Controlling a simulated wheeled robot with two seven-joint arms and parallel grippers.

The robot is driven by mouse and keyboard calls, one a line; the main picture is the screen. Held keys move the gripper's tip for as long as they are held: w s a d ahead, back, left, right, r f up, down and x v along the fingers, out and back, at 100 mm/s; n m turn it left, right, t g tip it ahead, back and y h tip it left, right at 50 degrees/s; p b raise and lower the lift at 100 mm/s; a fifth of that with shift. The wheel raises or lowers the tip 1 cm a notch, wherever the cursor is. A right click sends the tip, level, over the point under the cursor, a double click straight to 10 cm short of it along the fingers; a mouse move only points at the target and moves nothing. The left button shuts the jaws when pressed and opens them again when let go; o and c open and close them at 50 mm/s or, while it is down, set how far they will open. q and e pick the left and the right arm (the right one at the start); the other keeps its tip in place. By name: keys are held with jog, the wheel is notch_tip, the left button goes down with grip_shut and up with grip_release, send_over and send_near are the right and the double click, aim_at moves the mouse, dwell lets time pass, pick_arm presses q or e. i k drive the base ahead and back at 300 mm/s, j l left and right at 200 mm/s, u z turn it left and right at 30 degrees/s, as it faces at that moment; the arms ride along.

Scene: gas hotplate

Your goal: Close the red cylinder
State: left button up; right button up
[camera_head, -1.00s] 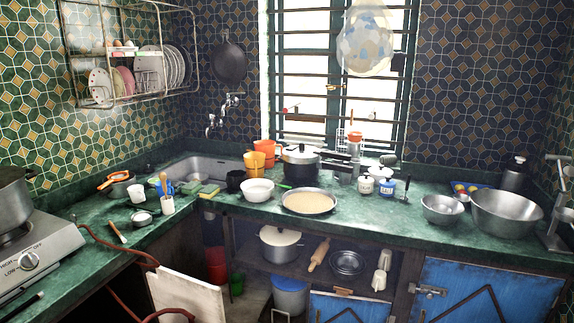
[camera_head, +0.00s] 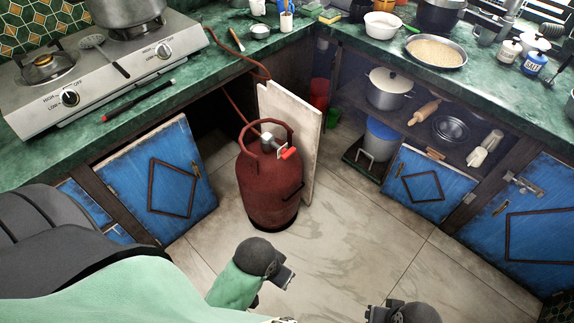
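The red gas cylinder (camera_head: 270,192) stands upright on the tiled floor, below the counter corner. A ring-shaped handle rises around its top. On top sits a metal valve with a red knob (camera_head: 290,153), and a red-brown hose (camera_head: 222,95) runs from there up to the stove. My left gripper (camera_head: 284,277) is low in the view, in front of the cylinder and apart from it. My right gripper (camera_head: 382,313) is only partly seen at the bottom edge, to the right. The fingers of both are too small or cut off to tell if they are open.
A pale board (camera_head: 305,125) leans right behind the cylinder. The gas stove (camera_head: 105,70) is on the counter at upper left. A blue cabinet door (camera_head: 160,180) stands left of the cylinder, another blue door (camera_head: 427,188) to the right. The floor in front is clear.

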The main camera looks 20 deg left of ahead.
aim_at(270, 188)
jog(key=u, duration=0.7)
jog(key=k+j+z, duration=0.2)
jog(key=k+j, duration=0.2)
